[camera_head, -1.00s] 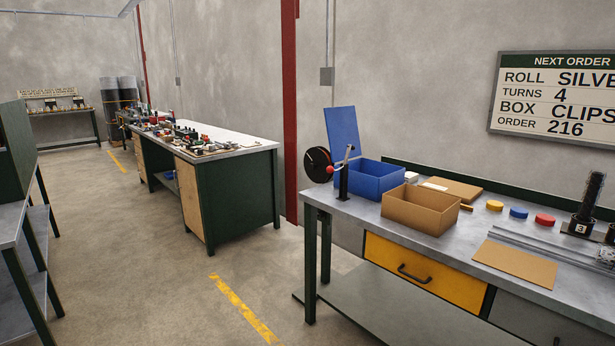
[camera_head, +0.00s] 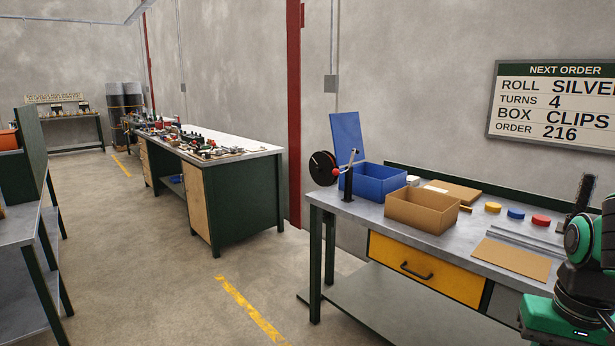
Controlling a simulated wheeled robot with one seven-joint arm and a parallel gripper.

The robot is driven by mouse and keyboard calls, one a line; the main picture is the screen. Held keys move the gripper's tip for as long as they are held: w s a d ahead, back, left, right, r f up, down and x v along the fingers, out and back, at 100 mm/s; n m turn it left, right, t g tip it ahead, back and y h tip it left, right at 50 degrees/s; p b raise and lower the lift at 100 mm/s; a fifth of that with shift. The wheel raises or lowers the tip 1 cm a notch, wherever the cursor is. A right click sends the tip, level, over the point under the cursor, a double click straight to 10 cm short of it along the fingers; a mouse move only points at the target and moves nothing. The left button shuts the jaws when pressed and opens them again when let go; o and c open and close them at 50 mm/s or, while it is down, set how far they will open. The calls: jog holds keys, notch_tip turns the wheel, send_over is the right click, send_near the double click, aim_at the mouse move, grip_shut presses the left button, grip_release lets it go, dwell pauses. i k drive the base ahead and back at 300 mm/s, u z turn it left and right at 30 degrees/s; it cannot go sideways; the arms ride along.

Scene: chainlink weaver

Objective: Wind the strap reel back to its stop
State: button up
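The strap reel (camera_head: 322,169) is a dark round disc with a reddish-brown face. It is mounted at the left end of the right-hand workbench (camera_head: 345,208). A crank arm with a red knob (camera_head: 336,171) shows at its right side, by a black upright post (camera_head: 348,184). The reel's stop is too small to make out. Part of my arm shows at the right edge, in green and black. My gripper is not in view.
A blue open-lidded box (camera_head: 374,184) and an open cardboard box (camera_head: 421,212) stand right of the reel. Yellow, blue and red discs (camera_head: 515,214) lie farther right. A cluttered bench (camera_head: 238,196) stands at the back left. The floor (camera_head: 150,270) between the benches is clear.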

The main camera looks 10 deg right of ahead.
aim_at(322, 164)
jog(key=u, duration=0.05)
jog(key=i, duration=1)
jog(key=z, duration=0.05)
